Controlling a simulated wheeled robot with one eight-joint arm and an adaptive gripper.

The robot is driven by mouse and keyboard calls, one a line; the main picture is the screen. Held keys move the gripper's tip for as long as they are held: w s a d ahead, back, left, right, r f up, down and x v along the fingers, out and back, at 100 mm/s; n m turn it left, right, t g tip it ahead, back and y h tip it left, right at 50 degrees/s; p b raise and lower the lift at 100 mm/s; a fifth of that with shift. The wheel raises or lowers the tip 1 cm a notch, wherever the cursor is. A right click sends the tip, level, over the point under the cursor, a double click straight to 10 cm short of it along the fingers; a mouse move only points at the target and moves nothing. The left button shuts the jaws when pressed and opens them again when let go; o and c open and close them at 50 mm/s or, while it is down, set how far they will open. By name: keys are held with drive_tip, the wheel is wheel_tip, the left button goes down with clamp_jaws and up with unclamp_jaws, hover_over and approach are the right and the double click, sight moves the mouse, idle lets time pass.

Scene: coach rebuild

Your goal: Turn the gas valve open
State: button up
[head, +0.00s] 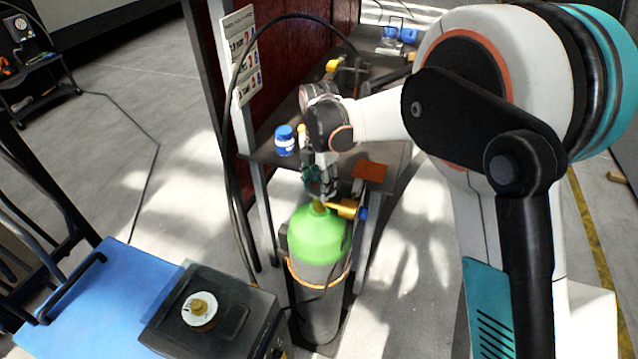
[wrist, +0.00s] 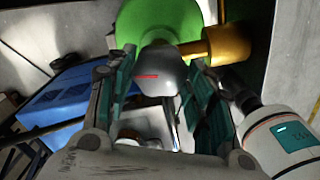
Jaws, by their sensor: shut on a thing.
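The gas cylinder (head: 318,236) stands upright, with a green top and a dark grey body. Its brass valve fitting (head: 344,208) sticks out to the right and ends in a blue piece. In the wrist view the green top (wrist: 190,18) and the brass fitting (wrist: 222,45) fill the upper part. A grey gas valve knob (wrist: 160,72) with a red mark sits between the teal finger pads. My gripper (head: 321,182) is above the cylinder, pointing down, shut on the knob. The wrist view shows my gripper too (wrist: 160,95). In the head view the fingers hide the knob.
A dark workbench (head: 270,152) behind the cylinder carries a blue-capped bottle (head: 285,140) and a red-brown block (head: 369,172). A black hose (head: 236,90) hangs left of it. A blue cart (head: 95,300) and black box stand front left. Open floor lies right of the cylinder.

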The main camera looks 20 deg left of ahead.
sight(319, 187)
idle(0.3)
drive_tip(key=o, duration=1.1)
drive_tip(key=shift+c, duration=0.2)
drive_tip(key=shift+r, duration=0.1)
wheel_tip(319, 187, up, 12)
